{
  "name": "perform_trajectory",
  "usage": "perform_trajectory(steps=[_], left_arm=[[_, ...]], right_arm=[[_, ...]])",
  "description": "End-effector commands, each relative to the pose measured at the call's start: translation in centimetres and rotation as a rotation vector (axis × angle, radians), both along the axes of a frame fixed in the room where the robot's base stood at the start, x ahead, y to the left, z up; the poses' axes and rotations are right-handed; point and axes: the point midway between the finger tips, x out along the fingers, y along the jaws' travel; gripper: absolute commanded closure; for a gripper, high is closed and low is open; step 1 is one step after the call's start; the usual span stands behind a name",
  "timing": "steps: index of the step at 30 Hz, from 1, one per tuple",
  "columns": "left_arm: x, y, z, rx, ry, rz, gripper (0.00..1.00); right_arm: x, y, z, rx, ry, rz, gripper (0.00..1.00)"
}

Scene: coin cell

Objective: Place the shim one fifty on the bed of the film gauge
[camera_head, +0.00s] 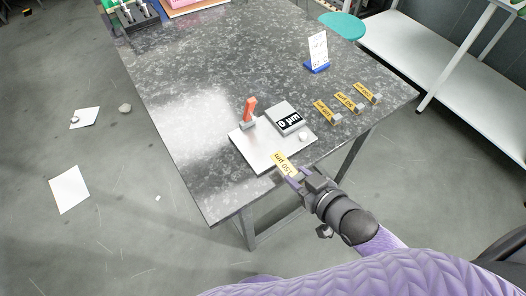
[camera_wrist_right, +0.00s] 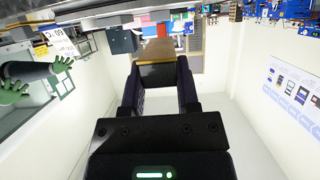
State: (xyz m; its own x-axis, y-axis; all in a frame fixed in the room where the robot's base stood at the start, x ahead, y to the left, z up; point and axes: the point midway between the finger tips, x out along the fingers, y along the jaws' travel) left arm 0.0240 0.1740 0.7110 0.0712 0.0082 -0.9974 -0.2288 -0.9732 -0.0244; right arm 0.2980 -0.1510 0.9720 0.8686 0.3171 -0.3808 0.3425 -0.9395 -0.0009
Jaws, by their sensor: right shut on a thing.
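The film gauge (camera_head: 259,154) is a silver plate on the table with an orange lever, a small white knob and a black display reading "0 µm". A yellow shim labelled 150 µm (camera_head: 281,161) is held by my right gripper (camera_head: 292,174). In the head view the shim overlaps the gauge's front edge; I cannot tell whether it touches the plate. In the right wrist view the two dark fingers (camera_wrist_right: 159,85) are shut on the shim, a brown-tan flat piece (camera_wrist_right: 158,51). My left gripper is not in view.
Several more yellow labelled shims with grey blocks (camera_head: 345,103) stand right of the gauge. A white card on a blue stand (camera_head: 317,68) is behind them. A dark rack (camera_head: 133,17) is at the far left corner. The table (camera_head: 190,75) left of and behind the gauge is clear.

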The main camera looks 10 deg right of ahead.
Motion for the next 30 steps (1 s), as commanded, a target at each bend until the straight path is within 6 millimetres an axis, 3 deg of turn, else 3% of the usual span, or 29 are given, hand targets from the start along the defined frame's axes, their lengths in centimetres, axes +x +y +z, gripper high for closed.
perform_trajectory(steps=[3, 6, 12, 15, 17, 28, 29, 30], left_arm=[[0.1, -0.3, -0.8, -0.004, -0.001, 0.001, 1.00], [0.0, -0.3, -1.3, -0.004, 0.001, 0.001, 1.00], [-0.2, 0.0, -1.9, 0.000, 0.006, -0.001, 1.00], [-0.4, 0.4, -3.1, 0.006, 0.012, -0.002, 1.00], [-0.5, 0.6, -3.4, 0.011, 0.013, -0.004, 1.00], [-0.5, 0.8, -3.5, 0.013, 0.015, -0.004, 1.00], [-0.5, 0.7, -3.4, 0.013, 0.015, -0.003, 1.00], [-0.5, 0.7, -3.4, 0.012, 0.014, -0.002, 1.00]], right_arm=[[4.2, 1.5, -0.1, 0.003, -0.005, 0.000, 1.00], [6.9, 2.5, -0.2, 0.000, -0.002, -0.001, 1.00], [10.1, 3.7, -0.1, 0.000, -0.002, 0.000, 1.00], [9.8, 3.6, -2.9, -0.001, 0.006, 0.000, 1.00], [9.9, 3.6, -3.6, -0.001, 0.004, 0.000, 1.00], [9.8, 3.6, -3.9, 0.000, 0.001, 0.000, 1.00], [9.8, 3.6, -3.9, 0.000, 0.001, 0.000, 0.56], [9.8, 3.6, -3.8, 0.000, 0.001, 0.000, 0.48]])
